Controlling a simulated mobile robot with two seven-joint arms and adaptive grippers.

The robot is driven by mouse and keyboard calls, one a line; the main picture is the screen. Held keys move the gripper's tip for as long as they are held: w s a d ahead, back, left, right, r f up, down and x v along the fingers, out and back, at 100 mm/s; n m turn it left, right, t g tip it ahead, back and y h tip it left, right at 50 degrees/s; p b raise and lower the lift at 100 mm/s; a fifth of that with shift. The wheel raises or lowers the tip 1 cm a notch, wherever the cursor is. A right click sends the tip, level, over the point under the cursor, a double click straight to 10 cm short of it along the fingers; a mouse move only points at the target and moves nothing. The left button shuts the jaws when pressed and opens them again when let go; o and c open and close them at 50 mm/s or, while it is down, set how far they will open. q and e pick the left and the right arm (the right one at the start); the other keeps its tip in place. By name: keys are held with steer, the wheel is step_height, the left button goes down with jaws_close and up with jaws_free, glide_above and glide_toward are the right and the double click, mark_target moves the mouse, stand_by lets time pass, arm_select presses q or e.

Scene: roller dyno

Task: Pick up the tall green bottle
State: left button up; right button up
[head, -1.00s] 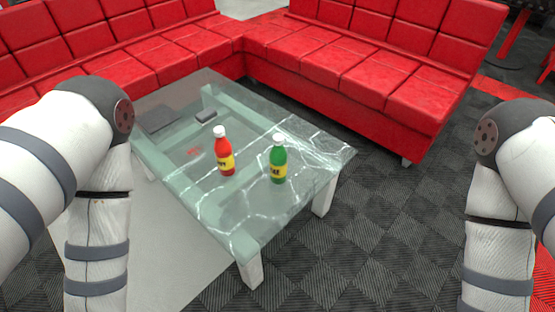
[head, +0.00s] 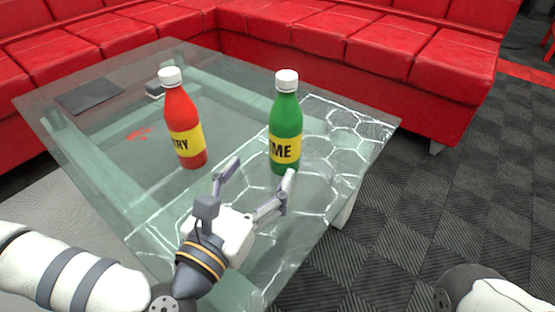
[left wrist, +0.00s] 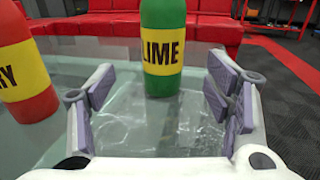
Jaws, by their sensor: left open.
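The tall green bottle (head: 286,128) has a white cap and a yellow label. It stands upright on the glass table (head: 232,95). In the left wrist view the green bottle (left wrist: 163,45) is straight ahead between the fingers, its label reading LIME and its top cut off. My left gripper (head: 262,180) is open and empty, just in front of the bottle, its fingers pointing at it. In the left wrist view the open left gripper (left wrist: 160,95) shows both finger pads apart, with the bottle beyond them. My right gripper is not in view.
A red bottle (head: 182,120) with a white cap and yellow label stands left of the green one. A dark flat pad (head: 90,95) and a small grey box (head: 154,88) lie farther back. Red sofas (head: 345,35) line the back. Patterned floor is clear at right.

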mark_target(285, 140)
arm_select(q)
steer(key=b+x, duration=0.2)
steer(key=x, duration=0.8)
steer(key=shift+w+d+f+b, duration=0.2)
steer(key=shift+d+b, duration=0.1)
steer(key=shift+b, duration=0.1)
steer(key=shift+r, duration=0.15)
jaws_close()
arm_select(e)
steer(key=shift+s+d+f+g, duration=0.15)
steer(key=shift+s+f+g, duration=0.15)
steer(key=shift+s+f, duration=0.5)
